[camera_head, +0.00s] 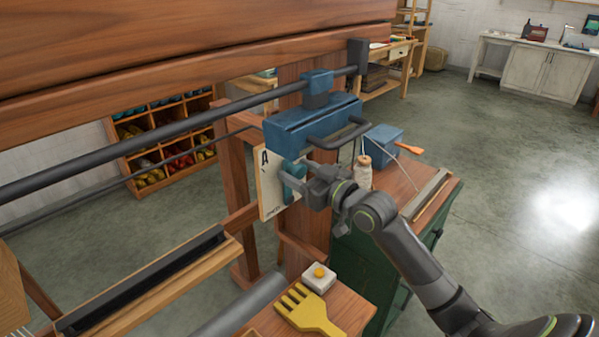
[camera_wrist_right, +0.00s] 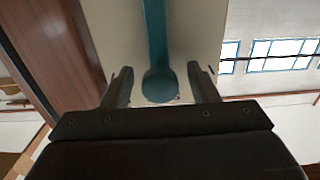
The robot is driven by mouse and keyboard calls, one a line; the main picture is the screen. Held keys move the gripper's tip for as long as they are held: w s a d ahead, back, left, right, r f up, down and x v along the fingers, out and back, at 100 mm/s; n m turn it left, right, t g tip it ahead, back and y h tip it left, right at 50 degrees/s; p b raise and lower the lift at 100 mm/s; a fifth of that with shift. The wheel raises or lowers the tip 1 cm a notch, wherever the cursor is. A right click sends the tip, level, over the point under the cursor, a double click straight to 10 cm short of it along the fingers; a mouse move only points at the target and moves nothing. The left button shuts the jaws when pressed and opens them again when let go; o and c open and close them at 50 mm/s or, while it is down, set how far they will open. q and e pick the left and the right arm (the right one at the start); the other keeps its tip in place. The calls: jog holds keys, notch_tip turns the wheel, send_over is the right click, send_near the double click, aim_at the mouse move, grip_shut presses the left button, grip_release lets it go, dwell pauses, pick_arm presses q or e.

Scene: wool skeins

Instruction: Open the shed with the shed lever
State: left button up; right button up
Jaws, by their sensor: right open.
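The shed lever is the teal lever (camera_head: 292,182) hanging in front of a pale plate (camera_head: 268,188) marked with an "A", on the loom's right post. In the right wrist view the lever (camera_wrist_right: 157,45) comes down from the top and ends in a round knob (camera_wrist_right: 160,86). My right gripper (camera_head: 308,181) is at the lever, and in its wrist view the open fingers (camera_wrist_right: 160,88) stand on either side of the knob, with a gap on each side. My left gripper is not in view.
A blue carriage (camera_head: 312,122) with a dark handle sits on a rail just above my right gripper. A green cabinet (camera_head: 355,262) with a thread cone (camera_head: 363,174) and blue box (camera_head: 383,139) stands behind it. A yellow comb (camera_head: 308,312) lies on a wooden shelf below.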

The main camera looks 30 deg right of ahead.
jog(key=shift+c, duration=0.2)
grip_shut()
jog(key=shift+a, duration=0.1)
jog(key=shift+s+a+f+n+b, duration=0.25)
jog(key=shift+a+n+b, duration=0.5)
jog(key=shift+n, duration=0.25)
jog(key=shift+s+a+f+n+b, duration=0.2)
jog(key=shift+s+a+n+b, duration=0.1)
jog(key=shift+a+n+b, duration=0.6)
jog(key=shift+s+a+f+n+b, duration=0.25)
jog(key=shift+a+n+b, duration=0.35)
jog(key=shift+n, duration=0.5)
jog(key=shift+o, duration=0.2)
grip_release()
